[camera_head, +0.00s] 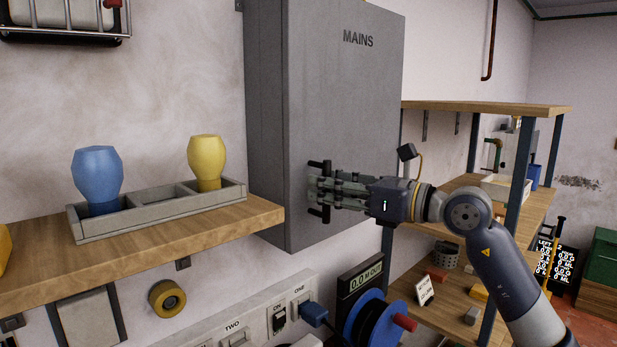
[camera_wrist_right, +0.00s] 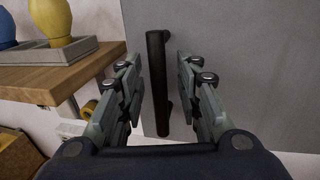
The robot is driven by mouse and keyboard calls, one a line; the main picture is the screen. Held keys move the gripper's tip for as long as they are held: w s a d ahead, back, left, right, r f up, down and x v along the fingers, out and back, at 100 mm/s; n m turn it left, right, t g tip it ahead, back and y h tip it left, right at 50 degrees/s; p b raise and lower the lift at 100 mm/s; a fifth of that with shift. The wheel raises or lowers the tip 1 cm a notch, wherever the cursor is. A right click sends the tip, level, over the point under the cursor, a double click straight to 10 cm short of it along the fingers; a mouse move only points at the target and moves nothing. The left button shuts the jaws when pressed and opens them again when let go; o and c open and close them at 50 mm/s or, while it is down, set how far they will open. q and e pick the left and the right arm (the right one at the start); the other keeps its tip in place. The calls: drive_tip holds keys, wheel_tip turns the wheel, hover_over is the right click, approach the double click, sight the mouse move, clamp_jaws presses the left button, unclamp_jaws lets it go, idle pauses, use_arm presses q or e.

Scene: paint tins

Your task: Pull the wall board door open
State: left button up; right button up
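The wall board (camera_head: 345,110) is a grey metal cabinet marked MAINS, fixed to the wall at the middle of the head view. Its door looks shut. A dark vertical bar handle (camera_head: 325,212) sits low on the door's left side, partly covered by my gripper. My right gripper (camera_head: 318,190) reaches it from the right. In the right wrist view the fingers (camera_wrist_right: 158,85) are open, one on each side of the handle (camera_wrist_right: 158,80), with gaps on both sides. I cannot tell if the fingertips touch the door. My left gripper is not in view.
A wooden shelf (camera_head: 150,243) at left, close to the cabinet, bears a grey tray (camera_head: 160,217) with a blue and a yellow bulb-shaped object. Below are switches and a blue cable reel (camera_head: 372,322). A shelf rack (camera_head: 485,107) stands right of the cabinet.

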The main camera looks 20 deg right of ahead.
drive_tip(key=shift+w+a+r, duration=0.1)
drive_tip(key=shift+w+a, duration=0.1)
drive_tip(key=shift+w, duration=0.15)
drive_tip(key=shift+s, duration=0.1)
drive_tip(key=c, duration=0.3)
drive_tip(key=shift+s, duration=0.1)
drive_tip(key=c, duration=0.4)
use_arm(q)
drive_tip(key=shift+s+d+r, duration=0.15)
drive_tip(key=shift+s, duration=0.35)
use_arm(e)
clamp_jaws()
